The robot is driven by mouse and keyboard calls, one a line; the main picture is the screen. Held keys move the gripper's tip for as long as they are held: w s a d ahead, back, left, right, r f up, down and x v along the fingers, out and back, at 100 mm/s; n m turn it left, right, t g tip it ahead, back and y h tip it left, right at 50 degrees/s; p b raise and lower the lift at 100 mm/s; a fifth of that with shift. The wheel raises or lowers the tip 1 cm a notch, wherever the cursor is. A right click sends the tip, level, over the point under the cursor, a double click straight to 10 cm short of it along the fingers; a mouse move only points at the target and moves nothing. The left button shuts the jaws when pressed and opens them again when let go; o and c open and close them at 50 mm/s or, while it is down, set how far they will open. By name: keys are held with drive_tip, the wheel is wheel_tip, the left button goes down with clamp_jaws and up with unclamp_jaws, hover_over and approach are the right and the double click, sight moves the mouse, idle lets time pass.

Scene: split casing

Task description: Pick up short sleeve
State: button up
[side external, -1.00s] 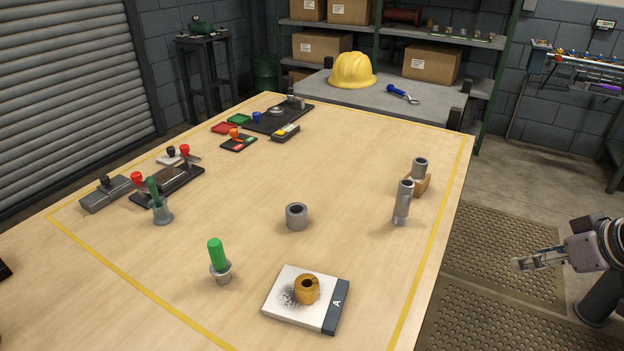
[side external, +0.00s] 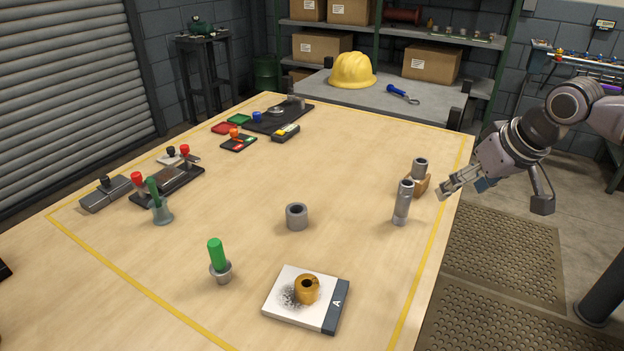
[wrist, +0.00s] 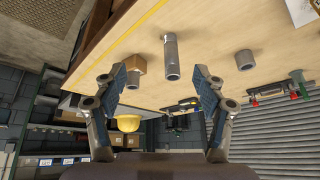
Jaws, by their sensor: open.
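A short, wide grey sleeve (side external: 297,217) stands alone on the middle of the table; it also shows at the right in the wrist view (wrist: 245,60). A taller grey sleeve (side external: 402,205) stands upright near the right table edge. Another grey sleeve (side external: 420,168) is at a wooden block (side external: 424,185) just behind it. I cannot tell which of the smaller ones the task calls the short sleeve. My gripper (side external: 442,192) is open and empty at the right table edge, beside the block and tall sleeve. In the wrist view, its fingers (wrist: 159,73) are spread apart.
A gold ring-shaped part (side external: 307,290) sits on a white plate (side external: 280,313) marked A. A green peg (side external: 216,253) stands in a grey cup to its left. Fixtures with coloured knobs (side external: 168,185) line the left side. The table between them is mostly clear.

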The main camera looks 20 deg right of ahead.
drive_tip(key=w+a, duration=1)
drive_tip(key=a, duration=0.3)
drive_tip(key=g, duration=0.1)
approach(297, 211)
wheel_tip(297, 211, down, 3)
drive_tip(key=shift+a+r+h, duration=0.1)
drive_tip(key=shift+h, duration=0.2)
drive_tip(key=shift+a+x, duration=0.2)
drive_tip(key=shift+x, duration=1.15)
drive_tip(key=shift+a+x, duration=0.15)
drive_tip(key=shift+x, duration=1.25)
drive_tip(key=shift+w+r, duration=0.1)
clamp_jaws()
